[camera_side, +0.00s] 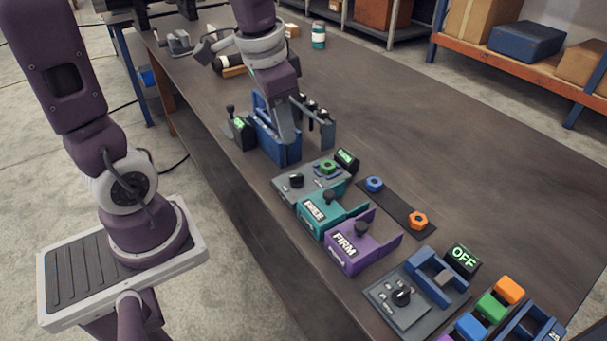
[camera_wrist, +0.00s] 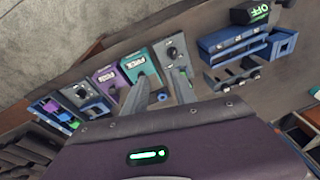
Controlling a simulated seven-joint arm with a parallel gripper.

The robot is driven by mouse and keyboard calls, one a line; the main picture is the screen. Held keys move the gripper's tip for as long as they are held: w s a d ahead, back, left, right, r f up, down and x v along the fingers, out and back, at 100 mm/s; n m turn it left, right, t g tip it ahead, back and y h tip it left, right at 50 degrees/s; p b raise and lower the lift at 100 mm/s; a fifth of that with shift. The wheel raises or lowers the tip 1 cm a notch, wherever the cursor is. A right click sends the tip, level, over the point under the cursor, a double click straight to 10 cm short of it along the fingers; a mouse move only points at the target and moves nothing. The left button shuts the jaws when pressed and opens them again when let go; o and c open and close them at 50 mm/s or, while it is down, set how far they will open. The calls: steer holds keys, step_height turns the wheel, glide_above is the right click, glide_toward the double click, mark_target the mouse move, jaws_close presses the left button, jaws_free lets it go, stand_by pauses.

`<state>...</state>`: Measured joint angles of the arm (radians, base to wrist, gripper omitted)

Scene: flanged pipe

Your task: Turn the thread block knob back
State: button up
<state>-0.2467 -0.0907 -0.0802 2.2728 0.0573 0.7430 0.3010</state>
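The likely thread block is a grey panel (camera_side: 311,188) with a black knob (camera_side: 297,181) and a green ring (camera_side: 327,167). A small lit display (camera_side: 347,157) stands at its far corner; its text is too small to read. In the wrist view the panel's knob (camera_wrist: 173,53) shows just beyond the fingertips. The knob looks untouched.
Teal (camera_side: 330,215) and purple (camera_side: 360,247) FIRM blocks stand in front of the panel. A dark strip (camera_side: 396,207) bears blue and orange nuts.

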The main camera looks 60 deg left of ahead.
steer(key=m+g, duration=0.1)
steer(key=g, duration=0.1)
glide_toward(295, 176)
steer(key=shift+a+f+h, duration=0.2)
steer(key=shift+a+h, duration=0.05)
steer(key=shift+h, duration=0.15)
steer(key=shift+m, duration=0.3)
step_height(295, 176, down, 8)
steer(key=shift+w+a+f, duration=0.15)
steer(key=shift+a, duration=0.05)
jaws_close()
